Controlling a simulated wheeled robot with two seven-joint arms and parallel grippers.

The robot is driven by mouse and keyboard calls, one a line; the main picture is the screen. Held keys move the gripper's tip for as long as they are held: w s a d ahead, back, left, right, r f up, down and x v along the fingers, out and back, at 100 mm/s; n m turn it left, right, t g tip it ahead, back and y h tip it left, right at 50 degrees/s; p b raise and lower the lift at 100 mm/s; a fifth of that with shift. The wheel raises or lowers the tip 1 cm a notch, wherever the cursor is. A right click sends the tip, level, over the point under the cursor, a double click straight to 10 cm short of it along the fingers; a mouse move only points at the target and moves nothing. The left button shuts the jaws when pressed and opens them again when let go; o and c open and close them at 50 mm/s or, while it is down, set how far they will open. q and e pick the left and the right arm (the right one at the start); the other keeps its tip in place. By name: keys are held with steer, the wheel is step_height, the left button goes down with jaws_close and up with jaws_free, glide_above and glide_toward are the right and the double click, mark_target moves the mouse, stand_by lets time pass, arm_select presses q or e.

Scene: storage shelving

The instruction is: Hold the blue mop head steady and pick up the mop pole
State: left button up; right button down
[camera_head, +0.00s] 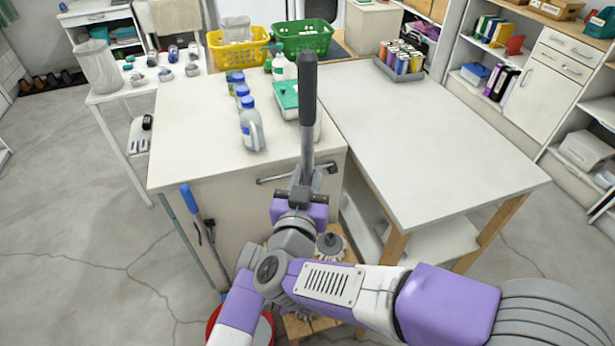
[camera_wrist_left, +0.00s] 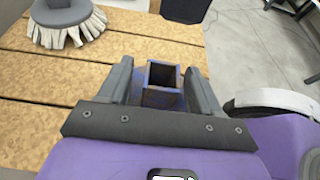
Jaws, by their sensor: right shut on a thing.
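The mop pole (camera_head: 307,140), grey with a black grip on top, stands upright in the head view. My right gripper (camera_head: 304,190) is shut around its lower part, in front of the white counter. The blue mop head's square open socket (camera_wrist_left: 163,85) shows between the two fingers of my left gripper (camera_wrist_left: 162,88) in the left wrist view. The fingers flank it closely; whether they press on it is unclear. The rest of the mop head is hidden below. My left gripper does not show in the head view.
A grey brush head with pale bristles (camera_wrist_left: 66,30) sits on the slatted wooden bench (camera_wrist_left: 40,75); it shows in the head view (camera_head: 330,243) too. Bottles (camera_head: 252,128) stand on the counter (camera_head: 185,120). A blue-handled tool (camera_head: 190,198) leans nearby. A red bucket (camera_head: 213,322) is partly hidden.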

arm_select(q)
steer(key=shift+a, duration=0.15)
steer(key=v, duration=1.1)
steer(key=shift+s+a+r, duration=0.15)
steer(key=shift+a+r, duration=0.05)
steer(key=shift+a, duration=0.15)
